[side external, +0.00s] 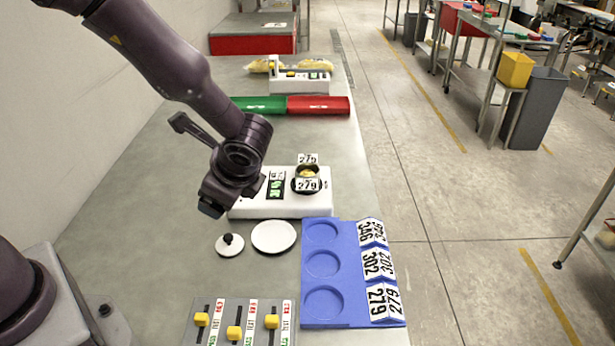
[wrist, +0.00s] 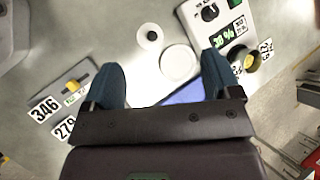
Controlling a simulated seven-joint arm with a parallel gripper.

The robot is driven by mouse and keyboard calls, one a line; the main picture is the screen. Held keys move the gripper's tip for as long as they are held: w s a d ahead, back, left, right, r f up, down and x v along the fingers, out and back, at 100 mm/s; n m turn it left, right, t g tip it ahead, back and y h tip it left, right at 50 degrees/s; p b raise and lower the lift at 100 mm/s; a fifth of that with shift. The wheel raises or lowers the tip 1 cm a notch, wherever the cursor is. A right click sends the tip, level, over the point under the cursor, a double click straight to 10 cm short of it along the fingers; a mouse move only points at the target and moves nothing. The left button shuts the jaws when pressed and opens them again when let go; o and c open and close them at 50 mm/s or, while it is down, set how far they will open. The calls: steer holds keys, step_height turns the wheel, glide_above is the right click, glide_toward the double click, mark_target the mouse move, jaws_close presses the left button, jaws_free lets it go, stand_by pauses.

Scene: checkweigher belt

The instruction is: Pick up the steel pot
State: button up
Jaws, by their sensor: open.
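The pot (side external: 307,184) is small, round and dark-rimmed, with something yellow inside and "279" labels. It stands upright on the right part of a white scale (side external: 245,207). In the wrist view the pot (wrist: 246,61) is at the right, beside the scale's green display. My gripper (side external: 222,203) is above the table, left of the pot and apart from it. In the wrist view the two blue fingers of my gripper (wrist: 164,82) are spread wide with nothing between them. A white lid with a black knob (side external: 230,245) and a white plate (side external: 273,237) lie in front of the scale.
A blue tray (side external: 343,314) with three round recesses and number cards stands at the front right. A slider panel (side external: 215,305) is at the front. A green and red bar (side external: 290,105) and another white device (side external: 300,82) are farther back. The left table area is clear.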

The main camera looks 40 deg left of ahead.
mark_target(307, 179)
steer(key=w+d+f+m+t+y, duration=0.1)
steer(key=w+f+m, duration=0.2)
steer(key=w+d+f+m+t, duration=0.1)
steer(key=w+f+m+t, duration=0.1)
steer(key=w+f+m, duration=0.1)
steer(key=w+d+f+m+t+y, duration=0.1)
steer(key=w+f+m+t, duration=0.1)
steer(key=w+f+m, duration=0.1)
steer(key=shift+w+d+f+m+y, duration=0.2)
steer(key=shift+f+m+y, duration=0.1)
steer(key=shift+m, duration=0.6)
steer(key=w+a+m+t, duration=0.1)
steer(key=w, duration=0.2)
steer(key=w+a+f+m+t, duration=0.1)
steer(key=w, duration=0.2)
steer(key=w+a+m+t, duration=0.1)
steer(key=w+m, duration=0.1)
steer(key=w, duration=0.1)
steer(key=shift+w+f+t+h, duration=0.2)
steer(key=shift+w+t+h, duration=0.15)
steer(key=shift+t+h, duration=0.05)
steer(key=shift+a+x, duration=0.25)
steer(key=shift+x, duration=2.35)
steer(key=shift+s+r, duration=0.15)
steer(key=shift+r, duration=0.05)
steer(key=c, duration=1)
steer(key=shift+c, duration=0.4)
steer(key=shift+r, duration=0.15)
